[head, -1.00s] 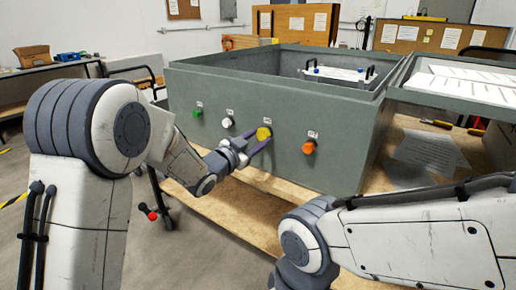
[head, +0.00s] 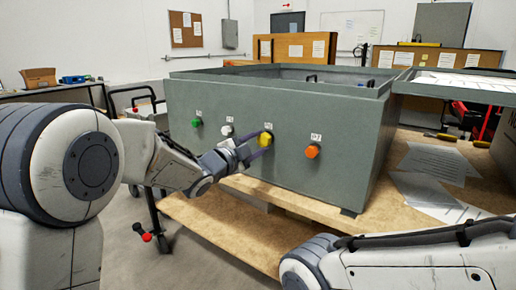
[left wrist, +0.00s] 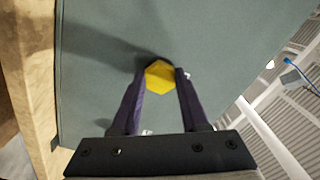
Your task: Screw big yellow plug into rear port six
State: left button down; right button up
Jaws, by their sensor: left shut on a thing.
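The big yellow plug (head: 265,139) is at the third port from the left on the grey analyser box (head: 220,165), under a small label too small to read. My left gripper (head: 258,142) is shut on the yellow plug, with its dark purple fingers on either side of it. In the left wrist view the plug (left wrist: 160,76) shows a hexagonal yellow head between the fingertips, against the box wall. How deep it sits in the port is hidden. My right arm shows at the lower right, but its gripper is out of view.
A green plug (head: 196,122) and a white plug (head: 227,130) sit left of the yellow one. An orange plug (head: 312,151) sits to its right. The box stands on a wooden table (head: 235,215) with paper sheets (head: 435,165) at the right.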

pick_arm(q)
jog(key=shift+a, duration=0.1)
jog(key=c, duration=0.5)
grip_release()
jog(key=n+p, duration=0.4)
jog(key=n, duration=0.1)
jog(key=n+p, duration=0.4)
jog(key=n, duration=0.1)
jog(key=shift+s+d+r, duration=0.1)
jog(key=shift+d+r, duration=0.1)
jog(key=n+p, duration=0.3)
jog(key=n, duration=0.3)
jog(key=n+p, duration=0.4)
jog(key=n, duration=0.2)
jog(key=shift+s+d+f, duration=0.1)
jog(key=shift+d+f, duration=0.05)
jog(key=shift+n+p, duration=0.3)
jog(key=shift+n, duration=0.3)
jog(key=shift+f+n, duration=0.2)
jog(key=shift+n, duration=0.3)
